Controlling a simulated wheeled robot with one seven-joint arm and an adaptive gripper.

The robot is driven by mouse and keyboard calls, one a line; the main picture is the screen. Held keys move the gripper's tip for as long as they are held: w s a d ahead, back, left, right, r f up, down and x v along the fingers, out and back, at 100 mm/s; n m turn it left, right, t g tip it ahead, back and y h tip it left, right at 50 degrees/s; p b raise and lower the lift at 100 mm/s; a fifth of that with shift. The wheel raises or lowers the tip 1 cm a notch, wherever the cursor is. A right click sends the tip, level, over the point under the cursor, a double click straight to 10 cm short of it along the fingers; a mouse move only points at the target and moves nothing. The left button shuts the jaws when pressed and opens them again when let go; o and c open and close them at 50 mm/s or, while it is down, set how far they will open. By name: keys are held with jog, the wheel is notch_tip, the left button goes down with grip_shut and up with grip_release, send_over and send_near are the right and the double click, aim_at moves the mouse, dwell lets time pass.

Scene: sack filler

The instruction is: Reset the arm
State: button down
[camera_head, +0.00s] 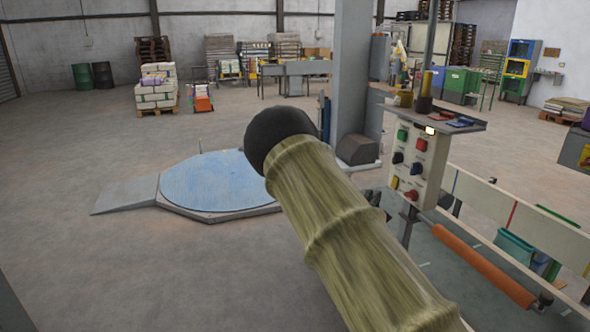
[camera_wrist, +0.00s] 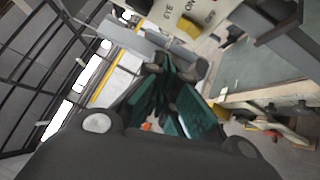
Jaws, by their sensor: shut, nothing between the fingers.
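My arm (camera_head: 345,235), in a streaked olive-yellow sleeve with a black rounded joint, crosses the middle of the head view from the lower right. My gripper is hidden there or cannot be made out. In the wrist view my gripper (camera_wrist: 172,68) shows dark teal fingers close together, shut and empty. The dark housing fills the bottom of that view. The wrist view is strongly tilted.
A control panel (camera_head: 417,165) with coloured buttons stands right of my arm, below a small shelf (camera_head: 440,119). An orange roller (camera_head: 484,266) lies lower right. A blue round platform (camera_head: 208,180) with a ramp is beyond the arm. Open floor lies left.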

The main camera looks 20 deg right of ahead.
jog(key=s+a+f+m+g+y+p, duration=0.1)
jog(key=s+a+f+m+g+y, duration=0.25)
jog(key=s+f, duration=1)
jog(key=s+a+f+m+g+y, duration=0.25)
jog(key=s+a+f+g, duration=0.2)
jog(key=s+f, duration=0.9)
jog(key=s+a+f+m+g+y, duration=0.2)
jog(key=s+a, duration=0.4)
jog(key=s, duration=0.4)
jog(key=s+a+f+m+g+y+p, duration=0.1)
jog(key=s+a+f+m+g+y, duration=0.1)
jog(key=s+a+f, duration=0.2)
jog(key=s+a+f+m+g+y, duration=0.2)
jog(key=s+a, duration=0.7)
jog(key=s, duration=0.7)
notch_tip(320, 180, down, 2)
jog(key=shift+s+a+f+g+y, duration=0.1)
jog(key=shift+s+a+g+y, duration=0.15)
jog(key=shift+g+y, duration=0.3)
